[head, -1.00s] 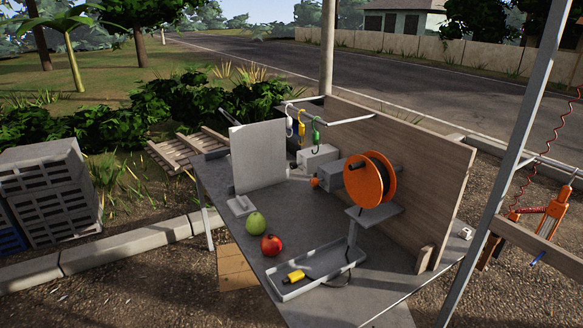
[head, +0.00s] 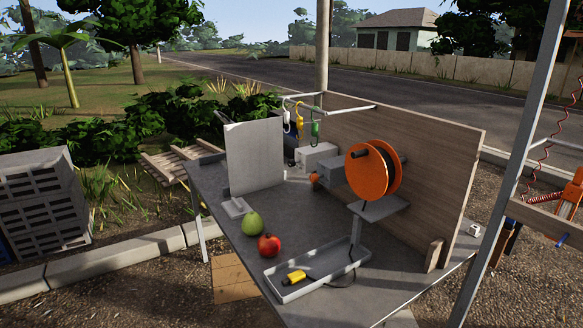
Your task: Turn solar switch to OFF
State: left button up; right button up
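I cannot make out a labelled solar switch in the head view. Two grey boxes stand at the back of the table, a farther one (head: 316,156) and a nearer one (head: 338,177) partly behind the orange reel. An orange part (head: 315,180) sits beside the nearer box. A small white box (head: 475,229) is at the right end of the table by the wooden board; its details are too small to tell. Neither of my grippers is in view.
The grey table (head: 330,237) holds a green fruit (head: 252,223), a red fruit (head: 269,246), a tray (head: 325,282) with a yellow connector (head: 294,277), an orange reel (head: 367,176) and an upright grey panel (head: 254,158). A wooden board (head: 420,165) backs it. A metal post (head: 513,150) stands right.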

aim_at(292, 163)
jog(key=i+j+z, duration=0.1)
jog(key=j, duration=0.25)
jog(key=i+j, duration=0.3)
jog(key=i+j+z, duration=0.15)
jog(key=j, duration=0.25)
jog(key=i+j, duration=0.2)
jog(key=j, duration=0.2)
jog(key=i+j+z, duration=0.15)
jog(key=j, duration=0.25)
jog(key=i+j, duration=0.2)
jog(key=j, duration=0.2)
jog(key=l+z, duration=0.05)
